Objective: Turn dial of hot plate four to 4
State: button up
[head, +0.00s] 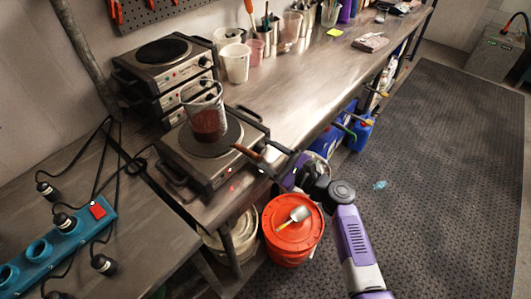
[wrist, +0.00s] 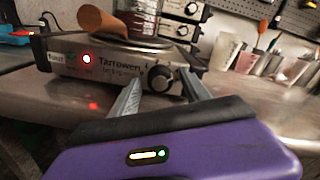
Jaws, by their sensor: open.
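A hot plate (head: 190,160) stands alone at the bench's front edge, with a beaker of red liquid (head: 207,122) on its round plate. In the wrist view its front panel (wrist: 115,65) shows a lit red light (wrist: 86,59) and a black dial (wrist: 160,77). The dial's setting is too small to read. My gripper (head: 270,162) is at the front of this hot plate. In the wrist view its two fingers (wrist: 163,90) are apart, one on each side of the dial, with nothing held. I cannot tell whether they touch it.
Stacked hot plates (head: 165,70) stand behind. A wooden handle (wrist: 102,22) sticks out over the front panel. A red-lidded bucket (head: 292,228) is on the floor below. A teal power strip (head: 60,235) with cables lies at left. The floor mat (head: 450,170) at right is mostly clear.

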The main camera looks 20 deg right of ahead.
jog(key=v, duration=0.7)
jog(key=shift+s+d+b, duration=0.2)
jog(key=shift+s+b, duration=0.15)
jog(key=shift+b, duration=0.05)
